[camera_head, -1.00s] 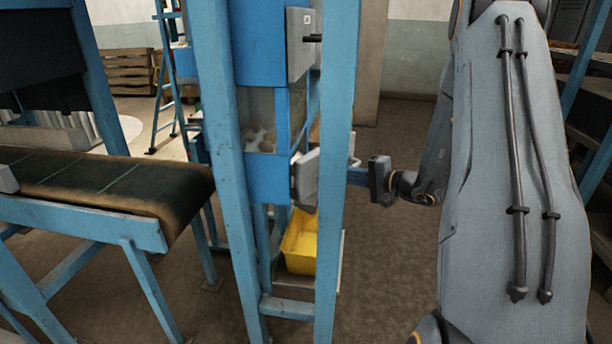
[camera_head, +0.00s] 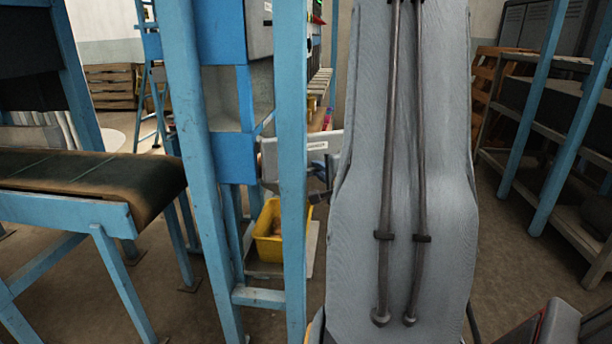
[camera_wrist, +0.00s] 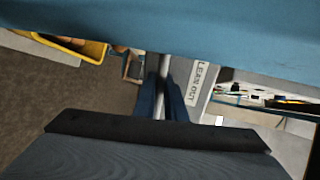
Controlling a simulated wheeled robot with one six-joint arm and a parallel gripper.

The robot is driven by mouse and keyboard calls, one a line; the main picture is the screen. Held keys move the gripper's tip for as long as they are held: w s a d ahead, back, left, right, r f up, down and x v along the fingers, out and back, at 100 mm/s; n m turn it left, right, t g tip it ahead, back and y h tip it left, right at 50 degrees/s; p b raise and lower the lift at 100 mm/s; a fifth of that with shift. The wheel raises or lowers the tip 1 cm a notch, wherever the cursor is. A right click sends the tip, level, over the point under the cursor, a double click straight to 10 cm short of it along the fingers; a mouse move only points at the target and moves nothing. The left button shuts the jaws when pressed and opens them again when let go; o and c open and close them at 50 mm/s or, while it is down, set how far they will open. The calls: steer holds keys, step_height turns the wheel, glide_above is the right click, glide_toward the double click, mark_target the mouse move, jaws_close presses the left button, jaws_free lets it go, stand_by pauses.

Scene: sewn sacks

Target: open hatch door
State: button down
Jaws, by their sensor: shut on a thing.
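The hatch door (camera_head: 324,147) is a pale grey panel with a small label, standing swung out from the blue machine housing (camera_head: 236,158). A blue post hides part of it. My gripper (camera_wrist: 166,98) is shut on the door's handle (camera_wrist: 165,68), a light metal bar.
Blue frame posts (camera_head: 291,200) stand close in front of the hatch. A conveyor belt (camera_head: 90,180) is at the left. Shelving (camera_head: 545,140) stands at the right. A blue beam (camera_wrist: 170,25) crosses close above my gripper in the wrist view. Floor shows between conveyor and machine.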

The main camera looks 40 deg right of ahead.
steer(key=shift+s, duration=0.15)
steer(key=c, duration=1.9)
jaws_free()
steer(key=shift+o, duration=0.4)
steer(key=shift+a, duration=0.1)
steer(key=p+v, duration=0.7)
steer(key=p, duration=0.3)
steer(key=shift+s, duration=0.25)
steer(key=shift+a, duration=0.15)
